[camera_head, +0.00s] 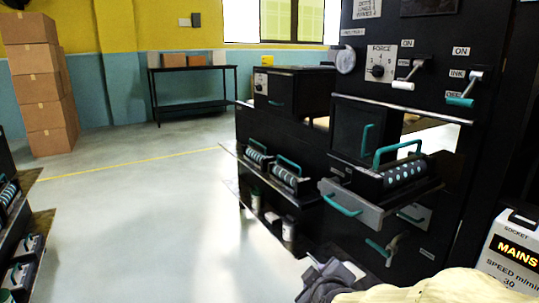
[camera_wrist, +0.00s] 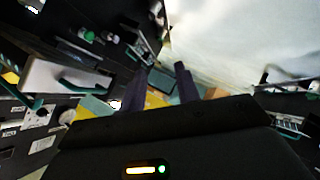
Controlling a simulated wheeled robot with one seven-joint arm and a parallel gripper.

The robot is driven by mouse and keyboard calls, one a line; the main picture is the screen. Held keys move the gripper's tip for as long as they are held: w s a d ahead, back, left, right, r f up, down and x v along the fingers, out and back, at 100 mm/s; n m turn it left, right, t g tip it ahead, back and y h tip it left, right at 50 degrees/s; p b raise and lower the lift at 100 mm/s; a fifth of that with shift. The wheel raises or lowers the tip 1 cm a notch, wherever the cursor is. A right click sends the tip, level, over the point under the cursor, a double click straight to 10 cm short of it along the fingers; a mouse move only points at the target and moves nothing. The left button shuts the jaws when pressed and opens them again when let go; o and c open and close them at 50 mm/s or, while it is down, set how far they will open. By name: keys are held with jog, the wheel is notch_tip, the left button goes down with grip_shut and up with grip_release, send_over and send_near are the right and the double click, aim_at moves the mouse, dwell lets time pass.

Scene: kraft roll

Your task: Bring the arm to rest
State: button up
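My gripper (camera_wrist: 160,82) shows in the wrist view as two dark fingers standing apart, with nothing held between them. In the head view my gripper (camera_head: 328,279) is a dark grey shape at the bottom edge, in front of the black machine (camera_head: 290,125). My cream-coloured arm runs from it to the bottom right corner. The fingertips are hard to make out in the head view. The machine's open drawer (camera_head: 350,208) with a teal handle juts out above and behind the gripper; no contact shows.
A toothed roller unit (camera_head: 403,174) with a teal handle sits on the open drawer. A white MAINS box (camera_head: 513,252) stands at the right. Dark shelves (camera_head: 22,240) line the left edge. Boxes (camera_head: 40,85) and a black table (camera_head: 190,85) stand far back. Open floor (camera_head: 150,220) lies left of the machine.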

jog(key=s+d+f+m+g, duration=0.5)
jog(key=s+f+m+g, duration=0.45)
jog(key=f, duration=0.25)
notch_tip(320, 180, up, 28)
jog(key=p, duration=2.7)
jog(key=shift+s+f, duration=0.25)
jog(key=shift+s, duration=0.1)
jog(key=shift+t, duration=0.25)
jog(key=shift+w, duration=0.1)
